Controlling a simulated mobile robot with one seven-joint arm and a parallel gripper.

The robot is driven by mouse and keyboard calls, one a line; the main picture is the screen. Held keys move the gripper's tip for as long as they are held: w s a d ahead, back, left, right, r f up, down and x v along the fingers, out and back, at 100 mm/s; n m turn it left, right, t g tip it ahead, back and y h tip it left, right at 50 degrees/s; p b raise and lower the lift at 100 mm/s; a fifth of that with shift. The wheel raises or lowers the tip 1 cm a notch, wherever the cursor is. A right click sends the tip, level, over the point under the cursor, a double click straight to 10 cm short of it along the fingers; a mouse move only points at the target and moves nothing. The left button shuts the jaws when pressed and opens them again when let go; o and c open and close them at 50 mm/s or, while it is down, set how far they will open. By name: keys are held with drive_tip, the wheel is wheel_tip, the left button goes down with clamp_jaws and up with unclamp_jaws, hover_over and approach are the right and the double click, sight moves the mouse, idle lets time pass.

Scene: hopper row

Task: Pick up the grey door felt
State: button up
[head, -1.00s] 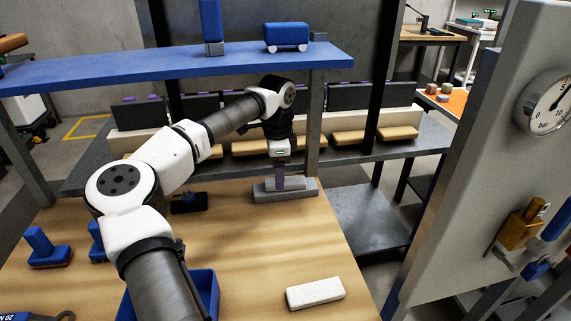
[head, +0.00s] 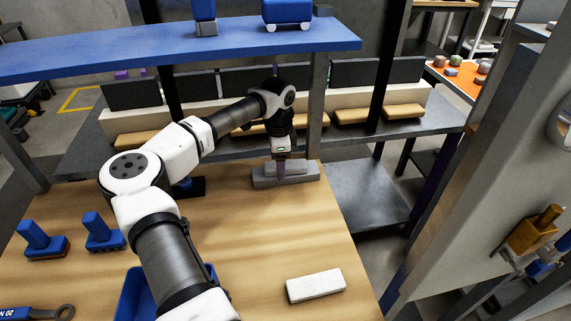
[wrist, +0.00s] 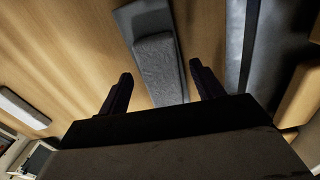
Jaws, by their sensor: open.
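The grey door felt (head: 292,167) is a textured grey block at the far right end of the wooden bench. It appears to lie on a longer, smoother grey slab (head: 262,181). In the wrist view the felt (wrist: 160,66) lies lengthwise between my fingers, with the slab (wrist: 130,18) showing past its far end and left side. My gripper (head: 281,170) points down at the felt; in the wrist view my gripper (wrist: 161,72) is open, one finger on each side with gaps. Its palm hides the felt's near end. I cannot tell whether a finger touches.
A blue shelf (head: 180,57) runs above the bench's back edge, close over my arm. A white block (head: 316,285) lies at the front right. Blue-handled tools (head: 40,240) stand left, near a blue bin (head: 130,300). A dark metal rack (head: 370,195) stands beyond the right edge.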

drive_tip(key=shift+f, duration=0.1)
drive_tip(key=shift+c, duration=0.5)
drive_tip(key=c, duration=1)
drive_tip(key=shift+o, duration=0.2)
